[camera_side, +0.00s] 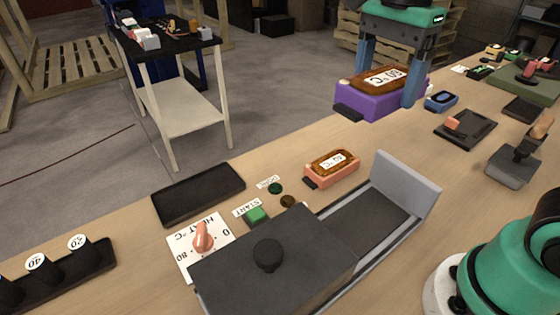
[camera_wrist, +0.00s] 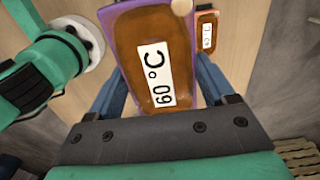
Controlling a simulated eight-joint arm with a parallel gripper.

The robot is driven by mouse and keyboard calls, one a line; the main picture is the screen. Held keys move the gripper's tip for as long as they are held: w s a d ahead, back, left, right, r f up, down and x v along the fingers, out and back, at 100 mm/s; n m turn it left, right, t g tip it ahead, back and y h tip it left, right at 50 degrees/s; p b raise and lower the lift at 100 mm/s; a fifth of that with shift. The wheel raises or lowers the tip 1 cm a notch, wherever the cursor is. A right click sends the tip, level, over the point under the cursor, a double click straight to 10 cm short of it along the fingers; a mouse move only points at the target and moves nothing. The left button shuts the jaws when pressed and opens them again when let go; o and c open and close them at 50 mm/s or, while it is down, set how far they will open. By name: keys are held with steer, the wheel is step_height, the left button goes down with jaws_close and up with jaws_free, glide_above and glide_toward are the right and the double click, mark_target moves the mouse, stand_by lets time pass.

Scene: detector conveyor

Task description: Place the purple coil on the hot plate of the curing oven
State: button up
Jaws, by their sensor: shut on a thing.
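My gripper (camera_side: 388,98) is shut on the purple coil (camera_side: 378,106), with a blue finger on each side of it. The coil has a brown winding on top and a "60 °C" label. It also shows large in the wrist view (camera_wrist: 125,14), between my fingers, and looks raised above the table. The curing oven (camera_side: 300,245) is a dark grey box with a black knob on top. Its dark hot plate (camera_side: 368,214) lies bare and empty in a grey tray with an upright end wall. The coil is apart from the plate, behind it in the side view.
A salmon coil (camera_side: 318,180) stands beside the oven, near the green START button (camera_side: 256,214) and heat dial (camera_side: 203,238). A black tray (camera_side: 198,194) lies empty. Labelled black pegs (camera_side: 82,247) stand front left. A blue-buttoned box (camera_side: 441,101) and dark fixtures (camera_side: 465,129) line the right.

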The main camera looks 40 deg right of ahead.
mark_target(362, 222)
steer(key=s, duration=0.1)
steer(key=s+f, duration=0.1)
steer(key=shift+s+a+f, duration=0.15)
steer(key=shift+s+f, duration=0.05)
steer(key=shift+s, duration=0.2)
step_height(362, 222, down, 20)
steer(key=shift+r, duration=0.1)
stand_by(0.4)
steer(key=o, duration=1.4)
steer(key=shift+f, duration=0.2)
steer(key=shift+r, duration=0.15)
step_height(362, 222, up, 12)
steer(key=w+n+t, duration=0.2)
steer(key=n, duration=0.4)
steer(key=w+d+n+t, duration=0.1)
steer(key=n+t, duration=0.1)
steer(key=n, duration=0.4)
steer(key=w+d+f+n+t, duration=0.1)
steer(key=w+n+t, duration=0.1)
steer(key=n, duration=0.4)
steer(key=shift+w+d+f+t, duration=0.1)
steer(key=shift+w+t, duration=0.2)
steer(key=shift+t, duration=0.3)
